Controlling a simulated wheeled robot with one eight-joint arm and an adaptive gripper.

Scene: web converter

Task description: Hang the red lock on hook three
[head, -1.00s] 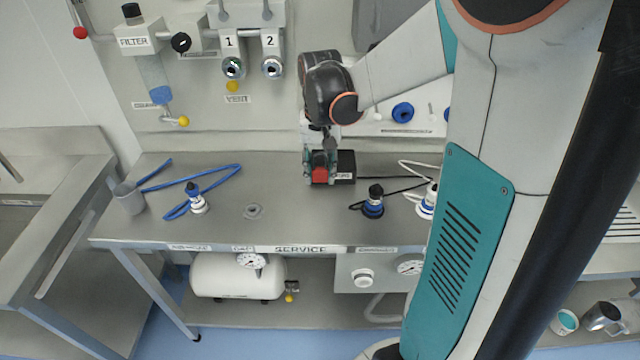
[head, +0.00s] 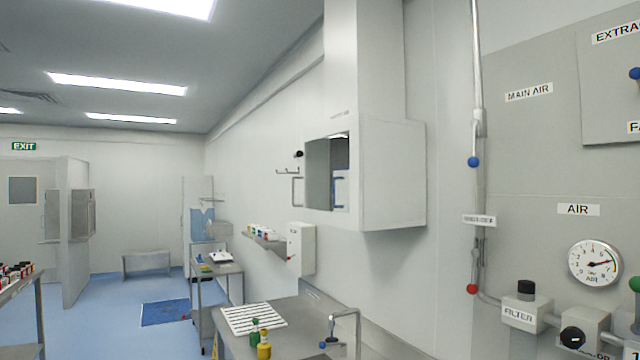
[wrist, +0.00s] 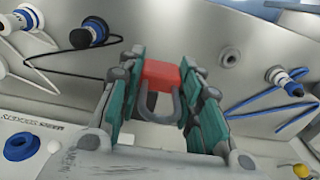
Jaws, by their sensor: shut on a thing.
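In the wrist view the red lock (wrist: 161,74) sits between the green-grey fingers of my gripper (wrist: 160,68). My gripper is shut on its red body. The grey shackle hangs toward the camera and the palm. The head view shows neither my gripper nor the lock. I cannot make out a hook marked three in either current view.
Another with blue hose (wrist: 288,82) is at right. The head view shows a wall cabinet (head: 392,170), air gauge (head: 595,264), bottles on a bench (head: 263,345), and open blue floor (head: 110,325).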

